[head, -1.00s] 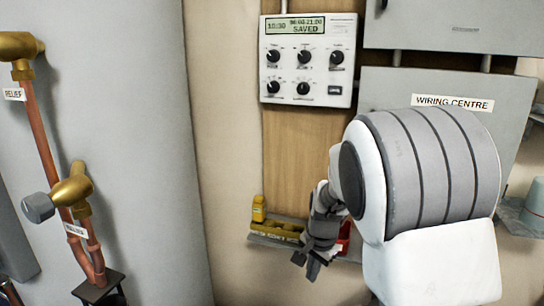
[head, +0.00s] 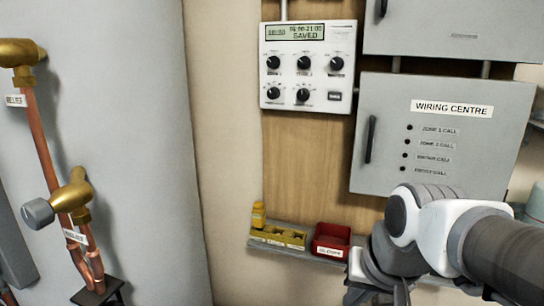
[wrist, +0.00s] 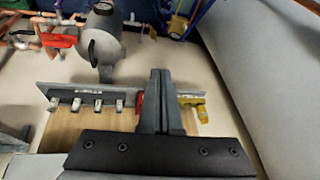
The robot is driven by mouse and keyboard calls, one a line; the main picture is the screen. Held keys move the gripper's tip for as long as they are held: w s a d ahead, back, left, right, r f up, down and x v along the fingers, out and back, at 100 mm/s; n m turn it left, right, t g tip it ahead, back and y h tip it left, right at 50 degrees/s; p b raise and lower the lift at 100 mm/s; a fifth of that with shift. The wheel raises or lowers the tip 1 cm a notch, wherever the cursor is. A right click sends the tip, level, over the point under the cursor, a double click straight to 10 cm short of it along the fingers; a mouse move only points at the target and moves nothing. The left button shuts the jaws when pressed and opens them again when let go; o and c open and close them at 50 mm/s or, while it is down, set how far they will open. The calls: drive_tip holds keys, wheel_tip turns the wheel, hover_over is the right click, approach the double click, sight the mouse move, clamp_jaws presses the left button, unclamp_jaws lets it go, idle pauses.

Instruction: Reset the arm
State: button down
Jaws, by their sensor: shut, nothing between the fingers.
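My gripper (wrist: 160,78) shows in the wrist view with its two grey fingers together and nothing between them. In the head view my arm reaches in from the lower right, and the hand is at the bottom edge, partly cut off, so the fingertips are hard to make out. The hand is below the wiring centre box (head: 440,140) and to the right of the red bin (head: 331,240), touching nothing that I can see.
A white controller (head: 308,65) with knobs and a display reading SAVED is on the wooden board (head: 310,160). Copper pipes with brass valves (head: 72,190) stand at the left.

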drive_tip(key=s+d+r+n+t+h+p, duration=0.1)
drive_tip(key=s+r+n, duration=0.1)
drive_tip(key=s, duration=0.5)
wheel_tip(320, 180, up, 21)
drive_tip(key=p, duration=2.1)
drive_tip(key=shift+w+p, duration=0.3)
drive_tip(key=shift+w, duration=0.05)
drive_tip(key=shift+d, duration=0.1)
